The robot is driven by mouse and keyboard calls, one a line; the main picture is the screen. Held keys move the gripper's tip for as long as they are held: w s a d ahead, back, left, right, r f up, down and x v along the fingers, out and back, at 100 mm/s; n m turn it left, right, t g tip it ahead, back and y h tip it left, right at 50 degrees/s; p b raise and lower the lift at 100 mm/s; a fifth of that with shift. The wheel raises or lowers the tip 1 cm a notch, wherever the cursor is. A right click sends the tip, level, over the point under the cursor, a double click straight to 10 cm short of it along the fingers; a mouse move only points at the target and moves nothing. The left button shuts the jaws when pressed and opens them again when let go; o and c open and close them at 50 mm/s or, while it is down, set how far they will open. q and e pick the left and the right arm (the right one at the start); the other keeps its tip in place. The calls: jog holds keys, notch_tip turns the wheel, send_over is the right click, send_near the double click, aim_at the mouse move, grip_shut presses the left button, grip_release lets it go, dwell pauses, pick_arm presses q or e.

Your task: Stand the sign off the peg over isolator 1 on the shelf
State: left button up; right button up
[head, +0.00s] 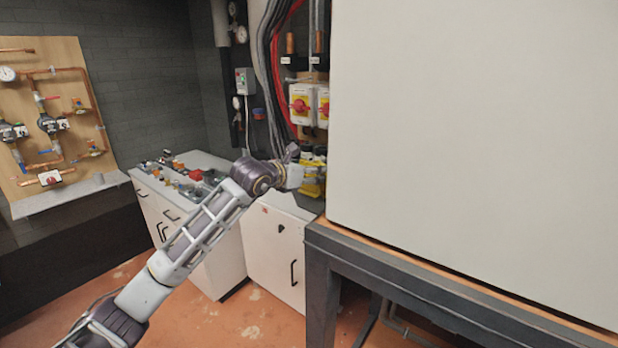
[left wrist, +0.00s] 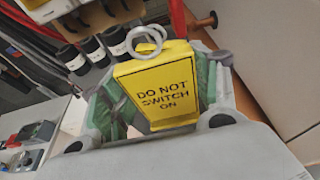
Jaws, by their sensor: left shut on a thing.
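My left gripper (left wrist: 160,95) is shut on a yellow sign (left wrist: 165,82) that reads "DO NOT SWITCH ON", its green finger pads on either side of it. A grey ring (left wrist: 146,40) is at the sign's top. In the head view my left gripper (head: 303,176) is small and partly hidden among yellow things below the isolators. Two isolators (head: 300,104) (head: 323,106) with red knobs on yellow sit side by side on the wall. Above them are two copper-coloured pegs (head: 290,44) (head: 318,42) with small labels. The shelf cannot be clearly made out. My right gripper is out of view.
A large pale box (head: 470,110) on a dark-framed table (head: 400,262) fills the right, close beside my left gripper. White cabinets (head: 275,250) with small parts on top stand below. Red and grey cables (head: 275,60) hang left of the isolators. A pipework board (head: 50,120) is far left.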

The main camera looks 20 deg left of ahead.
pick_arm(q)
notch_tip(320, 180, down, 2)
jog(key=shift+f, duration=0.2)
dwell(0.4)
jog(key=o, duration=0.8)
jog(key=shift+r, duration=0.2)
jog(key=shift+s+a, duration=0.1)
jog(key=shift+s, duration=0.15)
jog(key=shift+b+v, duration=1.6)
jog(key=shift+v, duration=4.15)
